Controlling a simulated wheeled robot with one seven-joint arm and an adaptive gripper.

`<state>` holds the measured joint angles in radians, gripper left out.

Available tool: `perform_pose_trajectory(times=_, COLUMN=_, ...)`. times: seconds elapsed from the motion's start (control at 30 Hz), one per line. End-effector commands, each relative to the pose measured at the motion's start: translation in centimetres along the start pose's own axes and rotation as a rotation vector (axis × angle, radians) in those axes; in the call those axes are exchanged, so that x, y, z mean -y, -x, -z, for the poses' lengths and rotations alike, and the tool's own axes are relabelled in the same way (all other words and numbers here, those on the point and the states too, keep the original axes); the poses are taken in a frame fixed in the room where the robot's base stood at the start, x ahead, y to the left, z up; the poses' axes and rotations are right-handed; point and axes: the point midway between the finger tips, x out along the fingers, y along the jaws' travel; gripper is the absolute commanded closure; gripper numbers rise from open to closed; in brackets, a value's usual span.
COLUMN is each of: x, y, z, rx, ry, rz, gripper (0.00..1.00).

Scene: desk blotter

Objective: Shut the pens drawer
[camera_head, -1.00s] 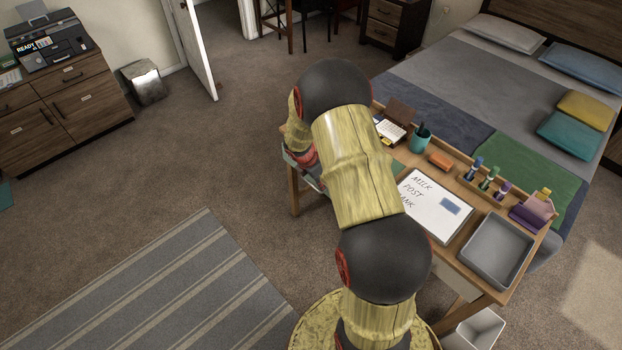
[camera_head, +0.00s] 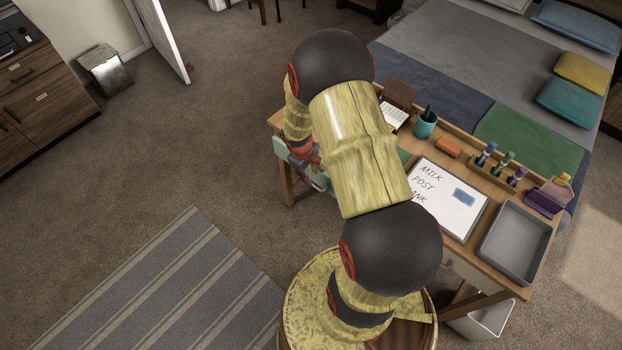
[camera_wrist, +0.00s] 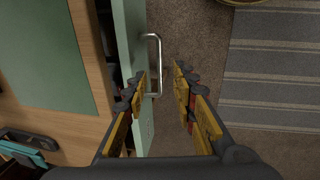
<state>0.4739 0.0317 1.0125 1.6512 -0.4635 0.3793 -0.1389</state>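The pens drawer's pale green front (camera_wrist: 132,40) stands out from the desk edge in the wrist view, with a dark gap behind it, so the drawer is partly open. Its silver bar handle (camera_wrist: 157,65) faces right. My gripper (camera_wrist: 160,76) is open, with one finger over the drawer front and the other to the right of the handle. The handle lies between the fingertips; I cannot tell whether they touch it. In the head view the green front (camera_head: 284,150) shows at the desk's left end, and my arm hides much of it.
The wooden desk (camera_head: 467,247) carries a whiteboard (camera_head: 447,205), a grey tray (camera_head: 515,243), a teal pen cup (camera_head: 425,124) and several markers. A white bin (camera_head: 487,320) stands below its right end. A striped rug (camera_head: 190,290) and open carpet lie to the left.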

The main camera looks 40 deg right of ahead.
Motion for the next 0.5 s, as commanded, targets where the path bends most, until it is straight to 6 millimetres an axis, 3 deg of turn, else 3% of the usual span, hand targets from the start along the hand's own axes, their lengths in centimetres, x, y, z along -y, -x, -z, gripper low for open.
perform_pose_trajectory(times=0.17, x=0.0, y=-1.5, z=0.0, rx=0.001, ry=-0.017, rz=0.000, gripper=0.73)
perform_pose_trajectory(times=0.5, x=0.1, y=-6.5, z=0.0, rx=0.001, ry=-0.015, rz=0.001, gripper=0.73)
